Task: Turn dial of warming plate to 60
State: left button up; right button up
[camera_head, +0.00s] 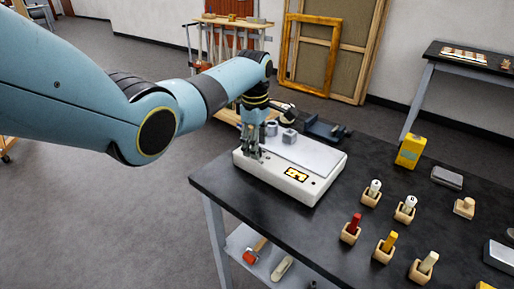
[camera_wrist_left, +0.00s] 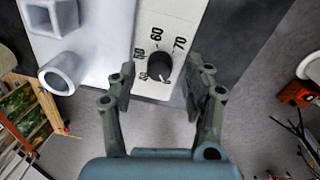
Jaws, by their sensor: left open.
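I cannot clearly tell where the dial points. My left gripper (camera_head: 255,152) is over the left end of the plate. In the left wrist view the gripper (camera_wrist_left: 160,80) is open, with one finger either side of the dial and gaps between. My right gripper is not in view.
A grey ring (camera_wrist_left: 60,75) and a grey square tube (camera_wrist_left: 48,17) stand on the plate close to the left finger. Several wooden holders with coloured sticks and a yellow box (camera_head: 410,152) stand to the right on the table (camera_head: 330,235).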

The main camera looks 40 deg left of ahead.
pick_arm(q)
jog(key=shift+f, duration=0.65)
grip_shut()
jog(key=shift+m, duration=0.3)
